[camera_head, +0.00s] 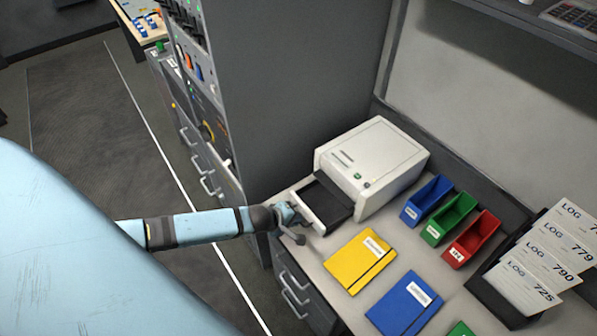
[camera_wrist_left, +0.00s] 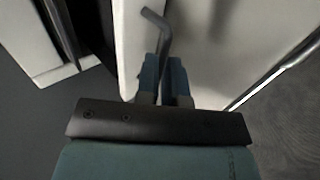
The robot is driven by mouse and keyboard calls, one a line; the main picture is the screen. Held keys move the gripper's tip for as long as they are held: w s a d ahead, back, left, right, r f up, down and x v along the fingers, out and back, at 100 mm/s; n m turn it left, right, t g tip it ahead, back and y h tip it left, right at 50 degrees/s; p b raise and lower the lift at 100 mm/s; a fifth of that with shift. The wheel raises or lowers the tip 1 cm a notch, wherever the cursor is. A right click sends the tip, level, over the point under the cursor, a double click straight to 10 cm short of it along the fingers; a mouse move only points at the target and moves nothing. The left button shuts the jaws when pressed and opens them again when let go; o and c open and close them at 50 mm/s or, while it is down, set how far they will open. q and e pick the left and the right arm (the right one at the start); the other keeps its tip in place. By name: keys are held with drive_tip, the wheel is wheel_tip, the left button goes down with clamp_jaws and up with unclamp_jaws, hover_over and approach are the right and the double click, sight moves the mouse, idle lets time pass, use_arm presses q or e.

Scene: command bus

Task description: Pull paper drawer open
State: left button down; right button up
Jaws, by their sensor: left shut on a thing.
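My left gripper (camera_head: 296,216) is at the front of the drawer, shut on the drawer handle. In the left wrist view the two blue fingers (camera_wrist_left: 165,72) are close together around the dark bent handle (camera_wrist_left: 156,30). The fingers hide part of the handle. My right gripper is in neither view.
A yellow folder (camera_head: 359,261) and a blue folder (camera_head: 404,304) lie on the counter. Blue (camera_head: 427,199), green (camera_head: 449,217) and red (camera_head: 471,238) bins stand to the right. Log cards (camera_head: 530,270) fill a rack. The floor (camera_head: 90,130) left of the counter is clear.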

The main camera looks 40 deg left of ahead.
use_arm(q)
drive_tip(key=shift+s+a+p, duration=0.25)
drive_tip(key=shift+s+p, duration=0.15)
drive_tip(key=shift+s, duration=0.4)
drive_tip(key=shift+s+a+p, duration=0.3)
drive_tip(key=shift+s+p, duration=0.15)
drive_tip(key=shift+s, duration=0.3)
drive_tip(key=shift+s+a+p, duration=0.25)
drive_tip(key=shift+s+p, duration=0.15)
drive_tip(key=shift+s, duration=0.4)
drive_tip(key=s, duration=0.1)
drive_tip(key=s+a+p, duration=0.1)
drive_tip(key=shift+s, duration=0.3)
drive_tip(key=s+a, duration=0.3)
drive_tip(key=s, duration=0.6)
drive_tip(key=shift+s, duration=0.1)
drive_tip(key=c, duration=1.3)
unclamp_jaws()
